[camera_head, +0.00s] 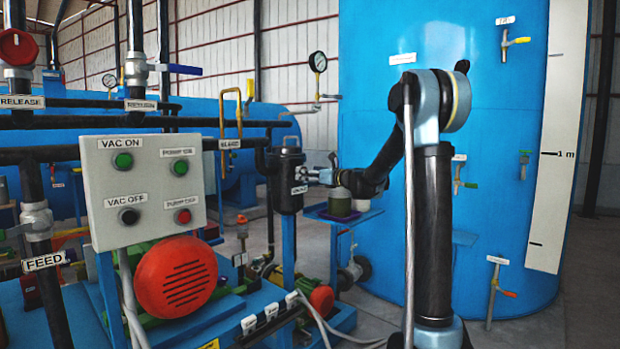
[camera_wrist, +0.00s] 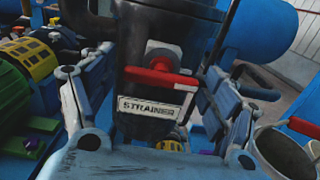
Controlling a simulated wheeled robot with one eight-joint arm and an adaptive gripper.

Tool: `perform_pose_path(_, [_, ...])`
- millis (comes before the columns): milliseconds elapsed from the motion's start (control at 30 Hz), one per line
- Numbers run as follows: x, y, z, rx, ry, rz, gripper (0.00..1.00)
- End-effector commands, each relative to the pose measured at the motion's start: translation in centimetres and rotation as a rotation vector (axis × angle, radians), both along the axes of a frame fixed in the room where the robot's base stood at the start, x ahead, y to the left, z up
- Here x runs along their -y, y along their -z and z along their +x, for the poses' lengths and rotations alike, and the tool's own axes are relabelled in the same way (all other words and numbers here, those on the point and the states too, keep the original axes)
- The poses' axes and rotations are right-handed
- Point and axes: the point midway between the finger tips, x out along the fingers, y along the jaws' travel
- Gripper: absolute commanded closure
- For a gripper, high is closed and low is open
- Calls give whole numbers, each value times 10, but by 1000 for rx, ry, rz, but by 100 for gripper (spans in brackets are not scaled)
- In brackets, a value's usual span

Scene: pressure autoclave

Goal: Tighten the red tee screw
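The red tee screw (camera_wrist: 160,77) shows in the wrist view as a red crossbar on a pale square boss. It is on the front of the black strainer (camera_wrist: 170,30), just above the white STRAINER label (camera_wrist: 150,106). My gripper (camera_wrist: 160,68) is open, with one finger on each side of the tee screw and gaps between fingers and bar. In the head view my gripper (camera_head: 318,176) reaches left to the black strainer (camera_head: 286,184). The tee screw cannot be made out there.
An open round container (camera_wrist: 283,150) is at the lower right of the wrist view. The grey control box (camera_head: 145,187) and red motor cover (camera_head: 177,278) are left. The blue tank (camera_head: 500,130) is right.

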Motion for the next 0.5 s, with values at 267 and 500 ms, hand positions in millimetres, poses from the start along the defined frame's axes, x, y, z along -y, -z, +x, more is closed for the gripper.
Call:
perform_pose_path(267, [3, 0, -1, 0, 1, 0, 20])
perform_pose_path(500, [27, 0, -20, 0, 4, 0, 20])
